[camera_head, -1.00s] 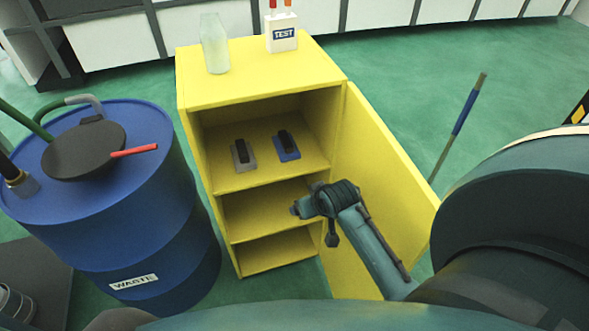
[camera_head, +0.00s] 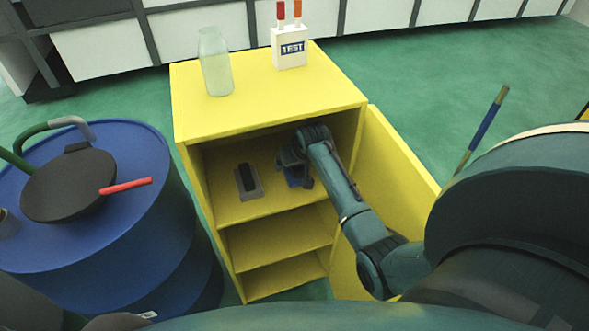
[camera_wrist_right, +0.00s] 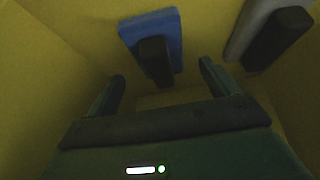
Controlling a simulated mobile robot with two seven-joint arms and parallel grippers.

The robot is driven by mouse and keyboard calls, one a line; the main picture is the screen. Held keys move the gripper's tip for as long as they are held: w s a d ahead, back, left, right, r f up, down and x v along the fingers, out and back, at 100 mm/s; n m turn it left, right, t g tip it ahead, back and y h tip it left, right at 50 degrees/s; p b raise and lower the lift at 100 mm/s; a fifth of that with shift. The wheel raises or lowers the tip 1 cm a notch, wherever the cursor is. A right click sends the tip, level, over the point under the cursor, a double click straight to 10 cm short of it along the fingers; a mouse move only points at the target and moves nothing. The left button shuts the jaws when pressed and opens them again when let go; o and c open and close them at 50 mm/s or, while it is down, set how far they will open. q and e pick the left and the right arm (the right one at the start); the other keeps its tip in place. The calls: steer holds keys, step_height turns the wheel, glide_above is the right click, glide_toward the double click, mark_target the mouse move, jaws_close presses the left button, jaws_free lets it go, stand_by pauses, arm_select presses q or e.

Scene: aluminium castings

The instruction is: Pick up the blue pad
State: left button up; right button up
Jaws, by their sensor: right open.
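The blue pad (camera_wrist_right: 165,28) with a black handle (camera_wrist_right: 155,62) lies on the top shelf inside the yellow cabinet. In the head view the blue pad (camera_head: 297,178) is mostly hidden by my right gripper (camera_head: 296,165). In the right wrist view my right gripper (camera_wrist_right: 160,85) is open and empty. Its two fingers stand to either side of the black handle, a little short of it; I cannot tell if anything touches. My left gripper is not in view.
A grey pad (camera_head: 248,182) with a black handle lies left of the blue one. The yellow cabinet (camera_head: 262,95) has its door (camera_head: 395,165) open on the right. A glass bottle (camera_head: 215,62) and a TEST box (camera_head: 289,47) stand on top. A blue drum (camera_head: 150,235) stands left.

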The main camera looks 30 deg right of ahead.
steer(key=x, duration=0.3)
steer(key=shift+w+b, duration=0.25)
steer(key=shift+b, duration=0.15)
steer(key=shift+c, duration=0.5)
steer(key=c, duration=1)
steer(key=shift+r, duration=0.65)
step_height(320, 180, up, 3)
steer(key=shift+f+p, duration=0.2)
steer(key=shift+p, duration=0.1)
steer(key=s+a, duration=0.1)
steer(key=s, duration=0.4)
steer(key=s+a, duration=0.1)
steer(key=s, duration=0.5)
steer(key=s+a+p, duration=0.1)
steer(key=s+a, duration=0.1)
steer(key=s, duration=0.4)
steer(key=shift+s+a+f, duration=0.1)
steer(key=shift+s+f, duration=0.1)
steer(key=shift+s, duration=0.05)
